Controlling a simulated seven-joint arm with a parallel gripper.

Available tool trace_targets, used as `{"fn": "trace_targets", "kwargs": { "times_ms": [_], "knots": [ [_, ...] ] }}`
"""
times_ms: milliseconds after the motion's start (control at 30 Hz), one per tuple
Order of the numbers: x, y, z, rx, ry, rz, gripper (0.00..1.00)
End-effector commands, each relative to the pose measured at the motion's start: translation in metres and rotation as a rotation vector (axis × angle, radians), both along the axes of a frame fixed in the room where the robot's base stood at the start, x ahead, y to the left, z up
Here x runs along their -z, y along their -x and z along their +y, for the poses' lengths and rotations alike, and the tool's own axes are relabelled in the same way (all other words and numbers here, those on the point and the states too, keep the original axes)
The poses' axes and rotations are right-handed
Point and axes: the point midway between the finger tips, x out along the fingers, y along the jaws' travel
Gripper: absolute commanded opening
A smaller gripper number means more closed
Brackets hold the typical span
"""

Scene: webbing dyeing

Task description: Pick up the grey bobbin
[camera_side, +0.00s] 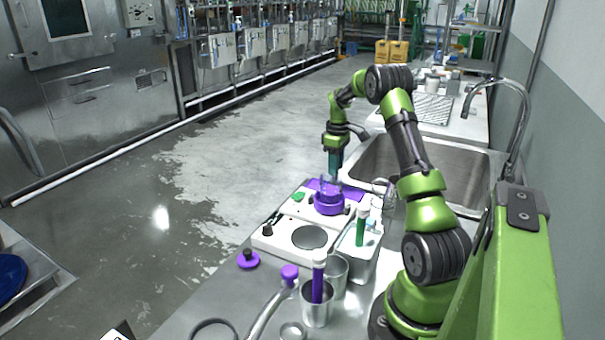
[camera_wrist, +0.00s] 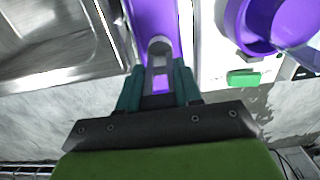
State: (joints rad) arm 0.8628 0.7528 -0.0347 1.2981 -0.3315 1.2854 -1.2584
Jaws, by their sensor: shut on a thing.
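My gripper (camera_side: 335,172) points down over the back end of the counter, beside the purple pot. In the wrist view its two teal fingers (camera_wrist: 159,84) are closed on a narrow grey piece with a rounded end, which I take for the grey bobbin (camera_wrist: 160,46). Purple shows through between the fingers. Most of the bobbin is hidden by the fingers, and it is too small to make out clearly in the side view. I cannot tell whether it touches the purple surface (camera_wrist: 151,17) beneath.
Metal cups (camera_side: 316,312) stand in front. The sink (camera_side: 455,180) is right.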

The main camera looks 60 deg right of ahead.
Motion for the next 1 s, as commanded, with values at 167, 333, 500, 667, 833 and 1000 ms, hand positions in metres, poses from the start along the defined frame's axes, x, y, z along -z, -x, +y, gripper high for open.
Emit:
{"fn": "trace_targets", "kwargs": {
  "times_ms": [167, 333, 500, 667, 833, 1000],
  "knots": [
    [-0.001, 0.000, 0.000, 0.000, 0.001, -0.001, 0.00],
    [-0.001, 0.000, 0.000, 0.000, 0.001, -0.001, 0.00],
    [-0.017, 0.000, -0.001, 0.000, 0.005, -0.002, 0.00],
    [-0.049, 0.000, -0.001, 0.001, 0.006, -0.003, 0.00],
    [-0.081, 0.000, -0.001, 0.000, 0.004, -0.002, 0.00],
    [-0.110, -0.007, 0.006, -0.017, 0.005, -0.003, 0.00]
  ]
}}
